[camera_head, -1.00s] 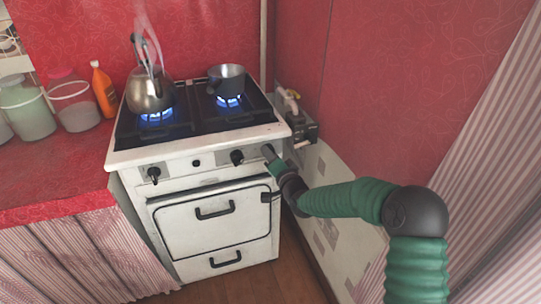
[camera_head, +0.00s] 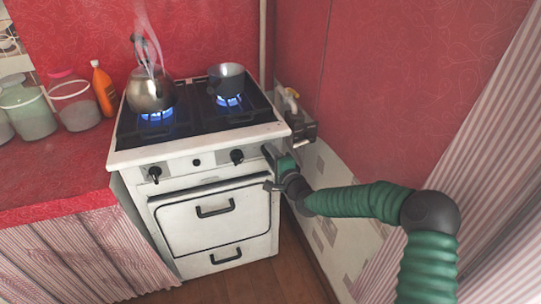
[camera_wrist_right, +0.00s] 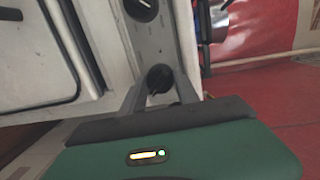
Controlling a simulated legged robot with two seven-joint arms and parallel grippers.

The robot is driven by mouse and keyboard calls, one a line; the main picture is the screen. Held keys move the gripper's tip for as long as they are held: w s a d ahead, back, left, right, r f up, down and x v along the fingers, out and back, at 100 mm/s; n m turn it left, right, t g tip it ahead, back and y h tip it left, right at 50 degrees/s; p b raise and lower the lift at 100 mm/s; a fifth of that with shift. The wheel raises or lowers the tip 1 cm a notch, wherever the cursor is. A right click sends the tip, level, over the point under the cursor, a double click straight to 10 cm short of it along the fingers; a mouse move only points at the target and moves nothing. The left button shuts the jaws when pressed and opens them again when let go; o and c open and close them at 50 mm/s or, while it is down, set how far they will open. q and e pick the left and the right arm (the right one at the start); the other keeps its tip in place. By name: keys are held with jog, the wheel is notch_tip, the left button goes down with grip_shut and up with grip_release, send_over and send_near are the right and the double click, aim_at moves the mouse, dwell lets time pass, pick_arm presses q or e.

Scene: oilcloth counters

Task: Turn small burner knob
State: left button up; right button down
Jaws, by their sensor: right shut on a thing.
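The white stove (camera_head: 185,151) has a front panel with black knobs. One knob (camera_head: 154,173) is at the left and another knob (camera_head: 237,156) is right of centre. My right gripper (camera_head: 268,152) is at the panel's right end and hides the knob there in the head view. In the right wrist view that dark round knob (camera_wrist_right: 160,76) sits between the fingertips of my right gripper (camera_wrist_right: 161,85), which is shut on it. A neighbouring knob (camera_wrist_right: 141,7) shows above it, apart from the fingers. My left gripper is not in view.
A steaming kettle (camera_head: 151,92) and a pot (camera_head: 226,80) stand over blue flames. The oven door (camera_head: 212,225) is below the panel. A gas pipe fitting (camera_head: 302,130) is on the wall close right of the stove. Jars and an orange bottle (camera_head: 103,88) stand on the left counter.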

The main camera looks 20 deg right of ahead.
jog(key=shift+f, duration=0.35)
jog(key=c, duration=1)
grip_release()
jog(key=shift+d, duration=0.1)
jog(key=shift+c, duration=0.2)
jog(key=shift+o, duration=0.7)
jog(key=shift+r, duration=0.15)
